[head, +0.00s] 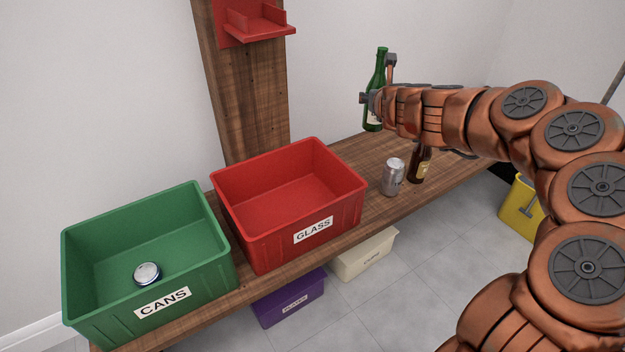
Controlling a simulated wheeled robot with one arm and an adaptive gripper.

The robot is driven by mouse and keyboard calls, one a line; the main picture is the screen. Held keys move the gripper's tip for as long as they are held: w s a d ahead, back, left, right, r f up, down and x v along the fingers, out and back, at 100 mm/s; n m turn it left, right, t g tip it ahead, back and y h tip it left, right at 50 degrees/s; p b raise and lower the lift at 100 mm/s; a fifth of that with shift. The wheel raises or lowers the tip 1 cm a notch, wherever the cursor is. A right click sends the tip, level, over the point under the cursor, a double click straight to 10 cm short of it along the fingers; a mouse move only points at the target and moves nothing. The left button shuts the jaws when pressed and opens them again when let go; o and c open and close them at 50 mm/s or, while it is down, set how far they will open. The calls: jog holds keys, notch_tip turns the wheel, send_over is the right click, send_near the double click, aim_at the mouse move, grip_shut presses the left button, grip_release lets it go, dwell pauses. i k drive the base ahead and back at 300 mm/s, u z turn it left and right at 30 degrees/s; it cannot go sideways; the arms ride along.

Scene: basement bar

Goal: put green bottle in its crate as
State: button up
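The red crate labelled GLASS (344,204) stands on the bench left of the bottle and looks empty.
A green crate labelled CANS (205,262) holds one can (146,273). A silver can (393,177) and a brown bottle (420,164) stand on the wooden bench (372,209) below my arm. A wooden post with a red bracket (255,22) rises behind the crates.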

aim_at(264, 217)
jog(key=k, duration=0.4)
jog(key=u, duration=3.2)
jog(key=k, duration=1.05)
jog(key=z, duration=1.4)
jog(key=i, duration=1)
